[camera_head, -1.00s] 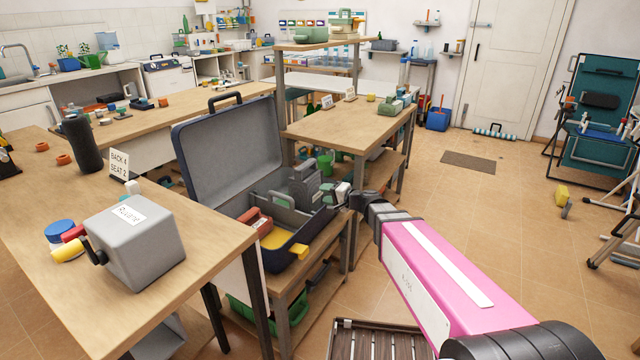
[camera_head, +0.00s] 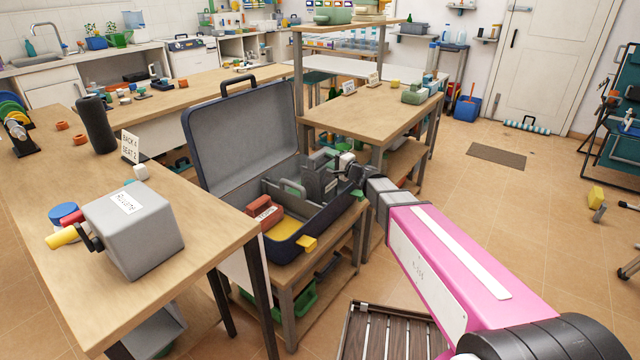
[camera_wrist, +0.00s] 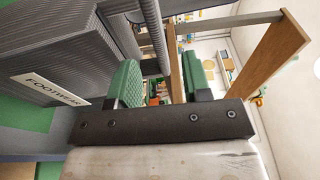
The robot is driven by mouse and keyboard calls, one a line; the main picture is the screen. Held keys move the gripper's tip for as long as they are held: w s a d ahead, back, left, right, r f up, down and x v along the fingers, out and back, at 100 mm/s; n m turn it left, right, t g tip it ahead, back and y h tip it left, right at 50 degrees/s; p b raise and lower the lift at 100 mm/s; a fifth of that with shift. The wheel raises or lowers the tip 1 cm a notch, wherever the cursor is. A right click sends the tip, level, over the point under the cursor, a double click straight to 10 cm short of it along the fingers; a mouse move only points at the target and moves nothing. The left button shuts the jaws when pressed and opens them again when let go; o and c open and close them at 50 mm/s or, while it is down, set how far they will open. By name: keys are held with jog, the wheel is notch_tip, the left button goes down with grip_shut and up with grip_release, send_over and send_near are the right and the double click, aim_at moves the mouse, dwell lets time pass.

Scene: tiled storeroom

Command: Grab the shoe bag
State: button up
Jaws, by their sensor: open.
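The shoe bag (camera_head: 313,181) is a dark grey ribbed bag standing in the open blue suitcase (camera_head: 243,133), at its right end. In the wrist view the bag (camera_wrist: 50,62) fills the upper left, with a white label reading FOOTWEAR and a dark ribbed handle (camera_wrist: 158,28). My gripper (camera_head: 342,165) is at the bag's upper right in the head view and partly covers it. In the wrist view my gripper (camera_wrist: 161,82) is open, its two green pads apart. The lower part of the handle shows in the gap between the pads; I cannot tell how deep it sits there.
A red item (camera_head: 263,212) and a yellow item (camera_head: 285,228) lie in the suitcase's left part. The suitcase rests on a low wooden shelf unit (camera_head: 292,279). A wooden table (camera_head: 215,222) with a grey box (camera_head: 130,235) stands at left.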

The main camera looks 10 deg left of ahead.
aim_at(323, 155)
jog(key=x, duration=0.5)
jog(key=shift+d+f, duration=0.1)
grip_shut()
dwell(1.2)
